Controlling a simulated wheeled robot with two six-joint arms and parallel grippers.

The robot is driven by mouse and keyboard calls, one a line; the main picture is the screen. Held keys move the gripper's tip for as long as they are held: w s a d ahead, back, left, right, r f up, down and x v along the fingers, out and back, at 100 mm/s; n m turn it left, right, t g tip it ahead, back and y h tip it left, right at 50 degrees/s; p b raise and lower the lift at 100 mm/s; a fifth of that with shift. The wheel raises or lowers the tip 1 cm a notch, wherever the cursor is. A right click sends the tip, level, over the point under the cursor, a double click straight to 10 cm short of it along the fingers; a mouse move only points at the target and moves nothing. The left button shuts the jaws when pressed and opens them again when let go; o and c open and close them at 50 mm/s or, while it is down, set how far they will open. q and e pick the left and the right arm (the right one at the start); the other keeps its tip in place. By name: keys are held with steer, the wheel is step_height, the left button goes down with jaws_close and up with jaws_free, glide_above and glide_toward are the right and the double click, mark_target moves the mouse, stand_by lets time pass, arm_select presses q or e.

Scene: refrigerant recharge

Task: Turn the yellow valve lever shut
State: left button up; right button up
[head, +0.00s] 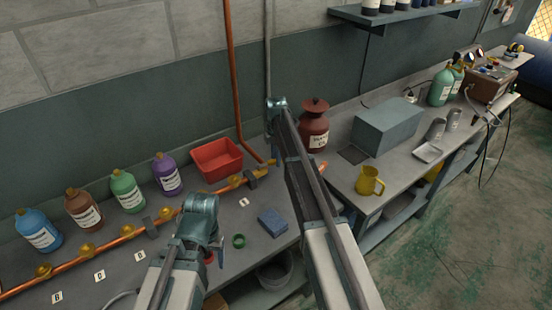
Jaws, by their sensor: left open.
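My left gripper (219,246) is at the end of the arm in the lower middle, low over the bench; its jaws are open, though its fingers are small and partly hidden by the wrist. My right arm reaches up across the middle, and its gripper end (277,104) is near the wall by the vertical pipes; its jaws cannot be made out. A copper pipe (108,245) with several brass fittings (88,249) runs along the bench. I cannot pick out the yellow valve lever for certain. My left wrist covers part of the pipe.
Blue, brown, green and purple bottles (124,191) stand behind the pipe. A red bin (217,159), a blue block (272,222) and a green ring (238,241) are on the left bench. A brown canister (314,126), a grey box (388,126) and a yellow mug (369,181) are to the right.

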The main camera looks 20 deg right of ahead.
jaws_close()
stand_by(1.2)
